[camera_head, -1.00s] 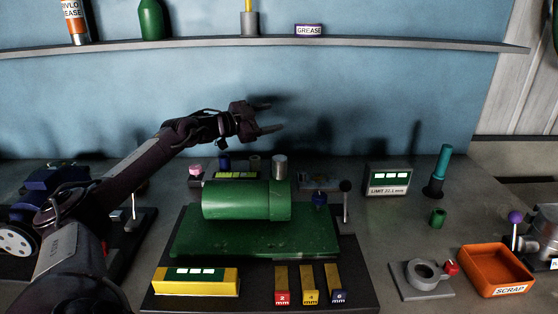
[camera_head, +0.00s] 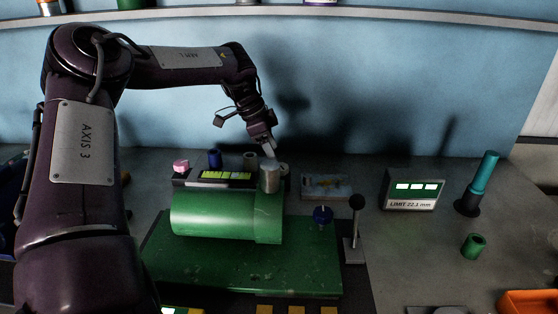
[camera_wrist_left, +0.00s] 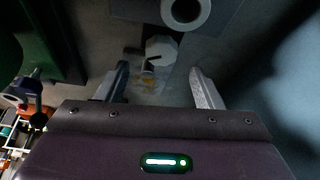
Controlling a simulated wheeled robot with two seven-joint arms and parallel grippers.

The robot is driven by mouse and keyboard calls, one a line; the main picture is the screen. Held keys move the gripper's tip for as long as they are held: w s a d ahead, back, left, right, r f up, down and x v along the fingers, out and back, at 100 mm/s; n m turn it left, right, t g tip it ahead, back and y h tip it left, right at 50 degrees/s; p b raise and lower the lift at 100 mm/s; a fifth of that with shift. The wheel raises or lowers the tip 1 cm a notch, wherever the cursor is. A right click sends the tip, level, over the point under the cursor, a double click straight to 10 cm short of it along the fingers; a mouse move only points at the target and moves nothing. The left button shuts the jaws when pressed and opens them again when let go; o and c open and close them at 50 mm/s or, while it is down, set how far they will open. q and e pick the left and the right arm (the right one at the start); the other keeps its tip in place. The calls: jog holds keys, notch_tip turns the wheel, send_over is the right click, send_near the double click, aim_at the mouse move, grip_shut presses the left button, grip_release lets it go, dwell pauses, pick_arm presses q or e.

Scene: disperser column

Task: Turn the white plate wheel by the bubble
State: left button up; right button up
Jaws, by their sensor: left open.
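The white plate wheel (camera_wrist_left: 161,49) is a pale, faceted disc in the left wrist view, with a small dark mark at its left side. It also shows in the head view (camera_head: 284,169), small and partly hidden behind the silver cylinder (camera_head: 270,178). My left gripper (camera_head: 271,148) points down just above and behind it. In the wrist view the left gripper's two fingers (camera_wrist_left: 158,72) are apart and empty, with the wheel between and slightly beyond their tips. I cannot tell whether they touch it. A yellow-green strip (camera_head: 228,175) lies left of the wheel; no bubble is clearly visible.
A green cylinder (camera_head: 210,213) on a green base stands in front of the wheel.

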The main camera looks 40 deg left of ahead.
pick_arm(q)
jog(key=x, duration=0.4)
jog(key=shift+w+f, duration=0.2)
jog(key=shift+f, duration=0.15)
jog(key=shift+d+f, duration=0.1)
jog(key=shift+f, duration=0.1)
jog(key=c, duration=1)
jog(key=shift+o, duration=0.2)
pick_arm(e)
jog(key=shift+w+a+r, duration=0.2)
jog(key=shift+w, duration=0.1)
